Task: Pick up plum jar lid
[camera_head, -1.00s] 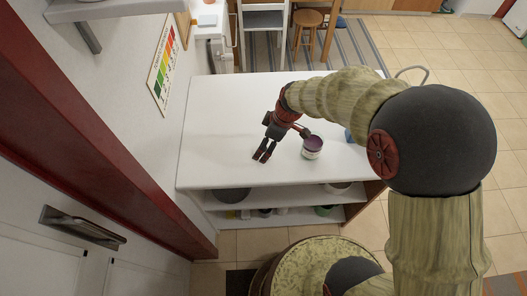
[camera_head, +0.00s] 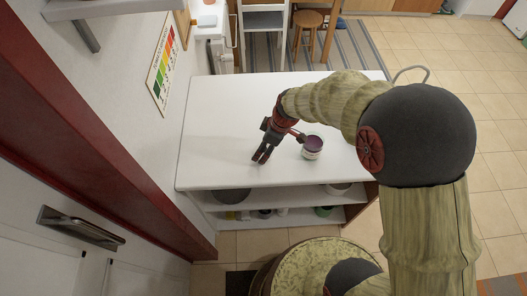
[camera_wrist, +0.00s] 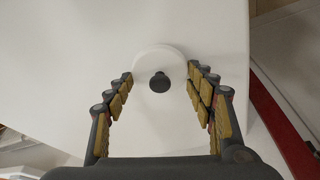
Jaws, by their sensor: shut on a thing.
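A round whitish lid (camera_wrist: 152,59) with a dark knob (camera_wrist: 159,82) lies between my fingertips in the wrist view. My gripper (camera_wrist: 160,75) is shut on the lid, with one finger at each side of its rim. In the head view my gripper (camera_head: 262,156) is low over the white table top, and its fingers hide the lid. A white jar with a purple top (camera_head: 313,147) stands to the right of my gripper, close to it.
The white table (camera_head: 220,130) is mostly bare on the left of my gripper. Shelves below it (camera_head: 285,200) hold several dishes. A wall with a coloured chart (camera_head: 164,65) is at the left; a chair (camera_head: 263,22) and a stool (camera_head: 306,22) stand behind.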

